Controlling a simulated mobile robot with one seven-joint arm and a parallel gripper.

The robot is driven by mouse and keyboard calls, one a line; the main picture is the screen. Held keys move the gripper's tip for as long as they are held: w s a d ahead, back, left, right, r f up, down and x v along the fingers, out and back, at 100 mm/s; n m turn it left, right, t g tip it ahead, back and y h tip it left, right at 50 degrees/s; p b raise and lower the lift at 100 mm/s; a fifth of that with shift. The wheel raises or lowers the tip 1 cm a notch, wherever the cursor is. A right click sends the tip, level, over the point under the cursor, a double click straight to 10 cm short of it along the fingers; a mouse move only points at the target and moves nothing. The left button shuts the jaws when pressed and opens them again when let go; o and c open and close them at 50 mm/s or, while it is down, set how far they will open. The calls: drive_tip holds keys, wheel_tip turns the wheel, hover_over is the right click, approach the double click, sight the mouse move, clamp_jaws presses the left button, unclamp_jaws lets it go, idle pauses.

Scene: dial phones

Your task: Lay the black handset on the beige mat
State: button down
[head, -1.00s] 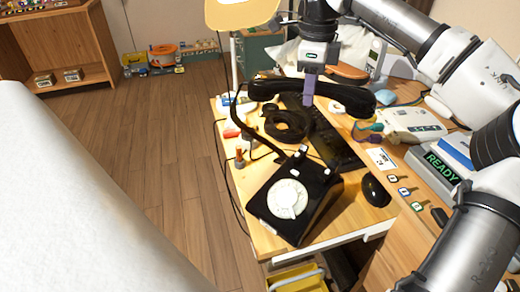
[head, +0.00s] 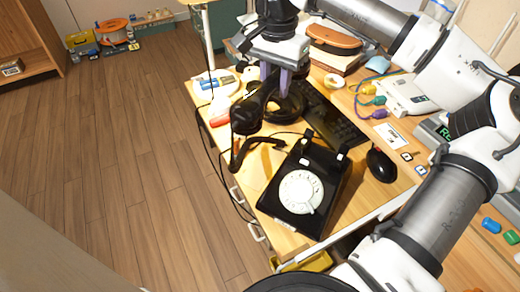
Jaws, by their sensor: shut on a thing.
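My gripper (head: 274,76), with purple fingers, is shut on the black handset (head: 247,116) and holds it above the desk, behind the phone. The handset now points toward the camera, its near end low and to the left; its far part is hidden by the gripper. The black dial phone (head: 325,163) with a white dial (head: 301,192) stands on the desk with its cradle empty. A black cord (head: 237,158) curves at the phone's left. I cannot make out a beige mat in this view.
A black keyboard (head: 333,115) lies behind the phone, and a black mouse (head: 381,165) at its right. A dark ring-shaped thing (head: 291,106) lies beside the handset. Colored plugs (head: 374,101) and a grey device (head: 408,95) are at the right. The floor (head: 130,170) at left is clear.

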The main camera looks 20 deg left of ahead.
sight(271, 156)
wheel_tip(271, 156, down, 20)
drive_tip(key=shift+f+b, duration=0.1)
drive_tip(key=shift+b, duration=0.45)
drive_tip(key=c, duration=1.1)
unclamp_jaws()
wheel_tip(271, 156, up, 12)
drive_tip(key=shift+r, duration=0.15)
